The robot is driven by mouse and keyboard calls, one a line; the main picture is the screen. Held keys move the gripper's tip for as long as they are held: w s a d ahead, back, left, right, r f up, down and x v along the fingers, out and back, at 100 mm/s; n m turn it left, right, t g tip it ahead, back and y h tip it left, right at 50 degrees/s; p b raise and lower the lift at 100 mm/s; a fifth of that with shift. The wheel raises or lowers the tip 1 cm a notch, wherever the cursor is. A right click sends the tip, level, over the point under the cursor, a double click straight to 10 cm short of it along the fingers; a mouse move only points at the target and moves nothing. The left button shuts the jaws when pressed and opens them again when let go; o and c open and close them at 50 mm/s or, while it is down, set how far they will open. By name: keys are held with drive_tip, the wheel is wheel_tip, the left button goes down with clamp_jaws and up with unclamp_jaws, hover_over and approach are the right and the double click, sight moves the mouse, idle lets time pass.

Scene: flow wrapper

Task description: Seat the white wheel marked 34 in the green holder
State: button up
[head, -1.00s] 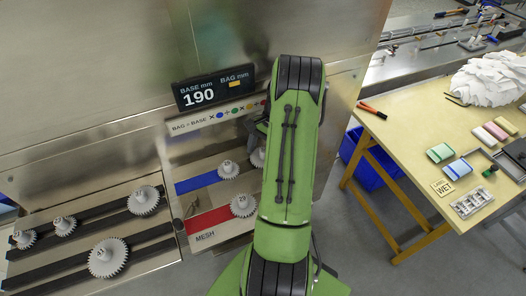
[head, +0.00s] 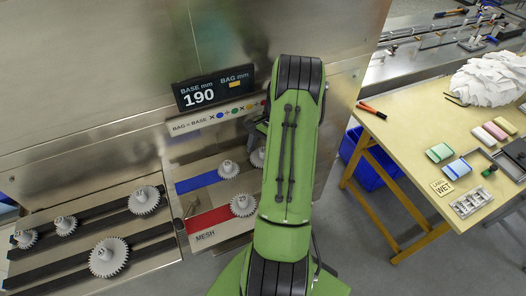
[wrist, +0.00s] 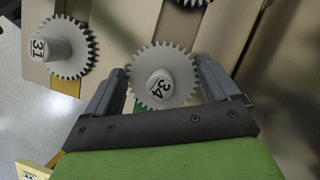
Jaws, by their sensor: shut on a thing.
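The white toothed wheel marked 34 (wrist: 178,66) is between the fingers of my gripper (wrist: 160,74) in the wrist view, its hub and label facing the camera. A small green patch (wrist: 140,106), likely part of the green holder, shows just below the wheel's rim. The wheel hides the rest, so I cannot tell whether it is seated or held above. In the head view my arm covers the gripper, the held wheel and the green holder.
A white wheel marked 31 (wrist: 62,46) stands left of my gripper in the wrist view. In the head view, wheels stand by the blue strip (head: 196,184) and red strip (head: 208,221). Several wheels sit on dark rails (head: 150,236) at left. A cluttered table (head: 405,130) is at right.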

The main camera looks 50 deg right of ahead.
drive_tip(key=shift+r, duration=0.1)
drive_tip(key=o, duration=0.8)
drive_tip(key=shift+d, duration=0.1)
drive_tip(key=p+v, duration=0.2)
drive_tip(key=v, duration=1.3)
drive_tip(key=shift+r, duration=0.3)
drive_tip(key=shift+d, duration=0.1)
